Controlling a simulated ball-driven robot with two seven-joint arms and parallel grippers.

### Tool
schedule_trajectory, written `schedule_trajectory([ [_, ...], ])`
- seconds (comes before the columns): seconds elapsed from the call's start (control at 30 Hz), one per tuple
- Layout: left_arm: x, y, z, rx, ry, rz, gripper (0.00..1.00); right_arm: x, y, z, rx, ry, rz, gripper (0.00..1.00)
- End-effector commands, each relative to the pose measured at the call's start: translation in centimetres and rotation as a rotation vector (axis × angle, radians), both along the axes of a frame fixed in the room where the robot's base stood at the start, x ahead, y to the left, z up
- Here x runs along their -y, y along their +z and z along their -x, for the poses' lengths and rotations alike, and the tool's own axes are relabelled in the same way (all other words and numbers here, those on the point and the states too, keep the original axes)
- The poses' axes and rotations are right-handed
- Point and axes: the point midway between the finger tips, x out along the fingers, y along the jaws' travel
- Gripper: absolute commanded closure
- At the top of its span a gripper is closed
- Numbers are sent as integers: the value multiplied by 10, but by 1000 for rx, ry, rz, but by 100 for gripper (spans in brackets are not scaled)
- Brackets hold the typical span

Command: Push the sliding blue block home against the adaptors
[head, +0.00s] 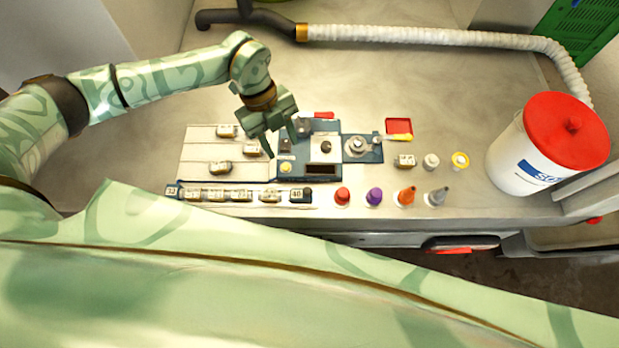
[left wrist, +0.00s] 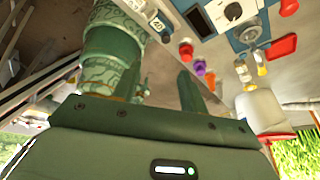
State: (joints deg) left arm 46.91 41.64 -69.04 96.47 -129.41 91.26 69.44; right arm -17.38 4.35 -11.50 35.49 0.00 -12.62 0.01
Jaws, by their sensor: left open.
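A row of small pale adaptors (head: 230,195) lies in a rail along the bench's front edge. I cannot tell which one slides, or whether small gaps remain in the row. My left gripper (head: 280,148) is open and empty, above the grey board behind the row, clear of both blocks. Its finger shows in the left wrist view (left wrist: 188,90). My right gripper is not in view.
A blue press fixture (head: 308,171) stands behind the right end of the row. Red, purple, orange and grey nozzles (head: 374,196) stand to its right. A white tub (head: 535,160) with a red lid is far right. A white hose (head: 430,35) lies at the back.

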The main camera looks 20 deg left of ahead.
Motion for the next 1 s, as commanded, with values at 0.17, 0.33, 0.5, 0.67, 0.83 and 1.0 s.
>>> schedule_trajectory([
  [0.17, 3, 0, -4, -30, 136, -6, 57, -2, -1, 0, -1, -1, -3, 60],
  [0.33, 6, -5, -4, -45, 190, -16, 57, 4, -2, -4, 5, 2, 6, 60],
  [0.5, 15, -31, 2, -48, 191, -16, 57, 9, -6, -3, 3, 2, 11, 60],
  [0.67, 29, -70, 9, -49, 189, -16, 57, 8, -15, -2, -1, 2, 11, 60],
  [0.83, 43, -109, 17, -48, 189, -17, 57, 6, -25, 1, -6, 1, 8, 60],
  [1.0, 53, -137, 22, -45, 189, -17, 57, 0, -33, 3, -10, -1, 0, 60],
])
